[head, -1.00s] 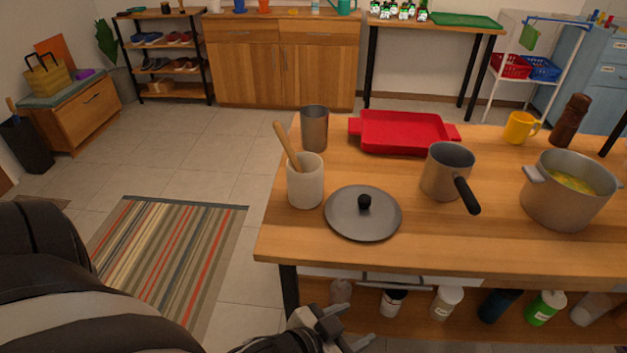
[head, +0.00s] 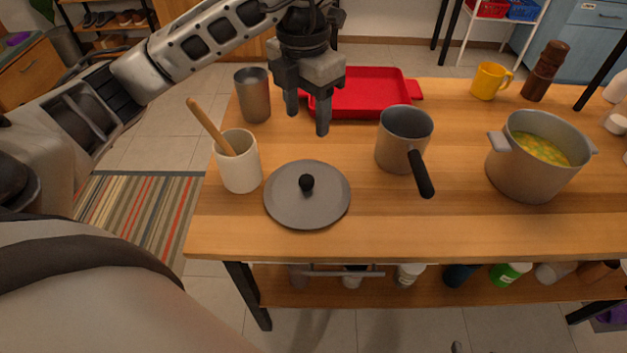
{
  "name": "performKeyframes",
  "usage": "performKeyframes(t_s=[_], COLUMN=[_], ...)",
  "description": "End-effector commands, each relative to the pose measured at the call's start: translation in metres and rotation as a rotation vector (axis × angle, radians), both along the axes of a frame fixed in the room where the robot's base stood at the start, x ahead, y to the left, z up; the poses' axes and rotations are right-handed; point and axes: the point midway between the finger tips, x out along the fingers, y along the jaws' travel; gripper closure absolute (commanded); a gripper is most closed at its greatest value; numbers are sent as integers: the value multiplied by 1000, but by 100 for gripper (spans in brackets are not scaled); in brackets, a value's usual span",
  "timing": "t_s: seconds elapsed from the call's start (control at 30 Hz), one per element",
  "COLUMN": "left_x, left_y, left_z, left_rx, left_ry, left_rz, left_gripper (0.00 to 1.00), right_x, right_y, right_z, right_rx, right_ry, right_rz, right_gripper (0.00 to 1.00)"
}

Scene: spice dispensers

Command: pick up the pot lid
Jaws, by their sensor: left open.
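The pot lid (head: 285,205) is a flat grey disc with a round black knob (head: 307,183). It lies on the wooden table (head: 400,230) near its front left part. My left gripper (head: 307,115) hangs above the table behind the lid, fingers pointing down, open and empty. It is apart from the lid and in front of part of the red tray. A grey pot (head: 525,175) holding yellow-green soup stands at the right of the table, uncovered. My right gripper cannot be made out in the head view.
A white crock (head: 240,170) with a wooden spoon stands close left of the lid. A metal cup (head: 253,95), red tray (head: 370,95) and saucepan (head: 403,140) with a black handle (head: 421,175) stand around the gripper. The table front beside the lid is clear.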

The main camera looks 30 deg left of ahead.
Motion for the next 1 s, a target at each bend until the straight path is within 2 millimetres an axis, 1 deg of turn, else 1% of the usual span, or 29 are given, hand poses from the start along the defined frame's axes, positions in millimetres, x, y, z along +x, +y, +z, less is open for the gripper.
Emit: performKeyframes(t_s=[0.07, 0.17, 0.4, 0.5, 0.6, 0.77, 0.93, 1.0], left_x=[0, -1, -1, 0, 0, 0, -1, 0], left_y=[6, 6, 5, 5, 5, 4, 3, 3], left_z=[-6, -26, -75, -90, -100, -110, -135, -145], left_rx=[27, 28, 25, 23, 24, 23, 21, 22], left_ry=[1, 5, 3, 3, 0, 1, 3, 2], left_rz=[12, 13, 10, 10, 9, 9, 8, 9], left_gripper=[46, 46, 46, 46, 46, 46, 46, 46], right_x=[-1, -4, -8, -8, -8, -7, -6, -5], right_y=[0, 0, 1, 1, 1, 2, 2, 2], right_z=[-2, -5, -3, -2, -1, 1, 7, 6], right_rx=[1, 1, 1, 2, 5, 8, 8, 8], right_ry=[3, 8, 19, 17, 15, 16, 14, 11], right_rz=[0, 1, 0, 0, -2, -6, -8, -8], right_gripper=[51, 51, 51, 51, 51, 51, 51, 51])
